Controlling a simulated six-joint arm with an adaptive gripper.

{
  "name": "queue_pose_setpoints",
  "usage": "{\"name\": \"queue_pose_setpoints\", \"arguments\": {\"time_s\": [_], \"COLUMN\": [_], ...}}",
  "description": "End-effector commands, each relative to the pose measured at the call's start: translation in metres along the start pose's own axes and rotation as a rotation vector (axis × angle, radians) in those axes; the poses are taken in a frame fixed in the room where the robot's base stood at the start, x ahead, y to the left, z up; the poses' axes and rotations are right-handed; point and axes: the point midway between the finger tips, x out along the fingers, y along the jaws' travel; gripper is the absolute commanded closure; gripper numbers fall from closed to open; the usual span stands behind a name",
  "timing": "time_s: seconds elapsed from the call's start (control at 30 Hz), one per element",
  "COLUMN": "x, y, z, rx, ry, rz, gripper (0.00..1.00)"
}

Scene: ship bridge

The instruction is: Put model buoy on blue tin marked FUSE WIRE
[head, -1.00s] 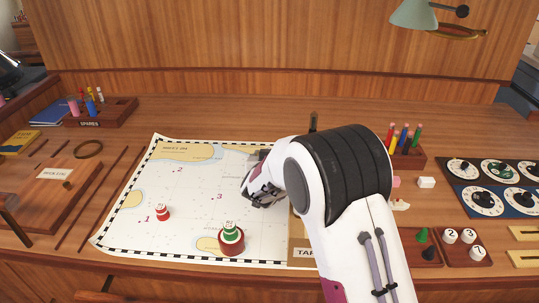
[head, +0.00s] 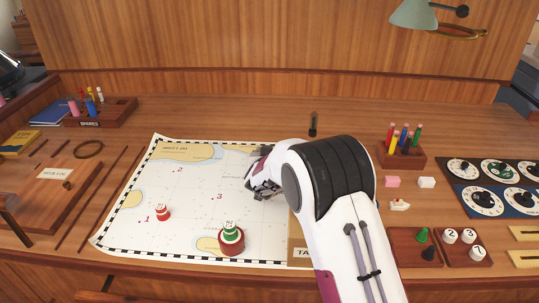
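Two small buoy-like models stand on the chart (head: 135,225). A red-and-white one (head: 162,213) is at the left near the number 1. A green-and-white one (head: 230,229) stands upright on a round red-brown base (head: 231,246) near the chart's front edge. I cannot tell which one the task names. I see no blue tin marked FUSE WIRE; my arm hides part of the desk. My gripper (head: 262,178) is over the chart's right part, behind and right of the green model. Its fingers are small and partly hidden, so their opening and any held thing are unclear.
A SPARES rack (head: 112,116) is at the back left, and a pencil block (head: 402,156) at the right. Small trays (head: 472,246) with numbered pieces and a dial panel (head: 492,172) are further right. The back of the desk is mostly clear.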

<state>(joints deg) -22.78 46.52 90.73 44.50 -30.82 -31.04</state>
Motion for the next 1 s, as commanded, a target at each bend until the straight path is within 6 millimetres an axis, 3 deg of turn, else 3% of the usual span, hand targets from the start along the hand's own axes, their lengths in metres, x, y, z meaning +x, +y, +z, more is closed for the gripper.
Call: {"name": "queue_pose_setpoints", "arguments": {"time_s": [0.5,0.53,0.63,0.67,1.0], "x": [0.0008,0.0008,0.0008,0.0008,0.0006], "y": [0.0000,0.0000,0.0000,0.0000,0.0000], "z": [-0.0001,-0.0001,-0.0001,-0.0002,-0.0006], "rx": [0.001,0.001,0.001,0.001,0.001], "ry": [0.000,0.000,0.000,0.000,0.000], "rz": [0.000,0.000,0.000,0.000,0.000], "gripper": [0.59,0.61,0.87,0.91,0.93]}}
